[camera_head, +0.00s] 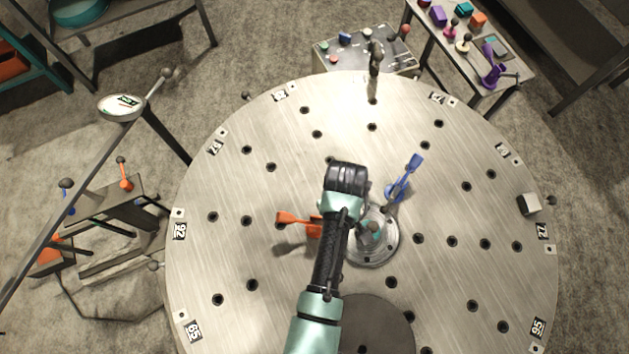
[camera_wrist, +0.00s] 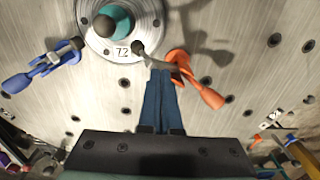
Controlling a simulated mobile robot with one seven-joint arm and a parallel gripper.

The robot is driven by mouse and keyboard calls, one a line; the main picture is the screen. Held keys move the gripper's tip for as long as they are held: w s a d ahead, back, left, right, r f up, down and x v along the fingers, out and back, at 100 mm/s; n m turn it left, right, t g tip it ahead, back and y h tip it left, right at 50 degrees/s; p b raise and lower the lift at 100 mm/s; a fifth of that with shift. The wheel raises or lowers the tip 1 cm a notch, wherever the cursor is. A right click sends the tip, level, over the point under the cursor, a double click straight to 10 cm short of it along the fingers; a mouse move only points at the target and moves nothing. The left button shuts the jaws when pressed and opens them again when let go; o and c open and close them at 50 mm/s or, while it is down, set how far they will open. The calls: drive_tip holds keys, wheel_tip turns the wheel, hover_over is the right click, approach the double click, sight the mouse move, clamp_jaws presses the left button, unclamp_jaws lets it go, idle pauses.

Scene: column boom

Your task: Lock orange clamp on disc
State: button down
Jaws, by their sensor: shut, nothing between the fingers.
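The disc (camera_wrist: 95,33) is a round silver plate with a teal, dark-topped knob and a "72" label; in the head view the disc (camera_head: 385,248) is partly behind my arm. The orange clamp (camera_wrist: 205,92) stands beside it, its handle pointing away from the disc. Its grey bar reaches toward the disc and its dark tip appears over the rim; contact is unclear. In the head view the orange clamp (camera_head: 290,218) shows left of my arm. My gripper (camera_wrist: 161,72) is shut and empty, fingertips close beside the orange clamp's bar; touching cannot be told.
A blue clamp (camera_wrist: 40,66) stands across the disc from the orange one. The round metal table (camera_head: 230,270) has several holes and number plates. A grey block (camera_head: 529,204) is at its right edge, a dark-handled post (camera_head: 374,60) at the back. The left surface is clear.

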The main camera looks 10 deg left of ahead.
drive_tip(key=shift+f, duration=0.15)
idle(0.4)
drive_tip(key=shift+d+f+b, duration=0.2)
drive_tip(key=shift+f+b, duration=0.5)
drive_tip(key=shift+f, duration=0.25)
drive_tip(key=shift+d+f+b, duration=0.2)
drive_tip(key=shift+f+b, duration=0.5)
drive_tip(key=shift+f, duration=0.25)
drive_tip(key=shift+r, duration=0.25)
wheel_tip(320, 180, up, 7)
drive_tip(key=p, duration=0.7)
drive_tip(key=shift+p, duration=0.35)
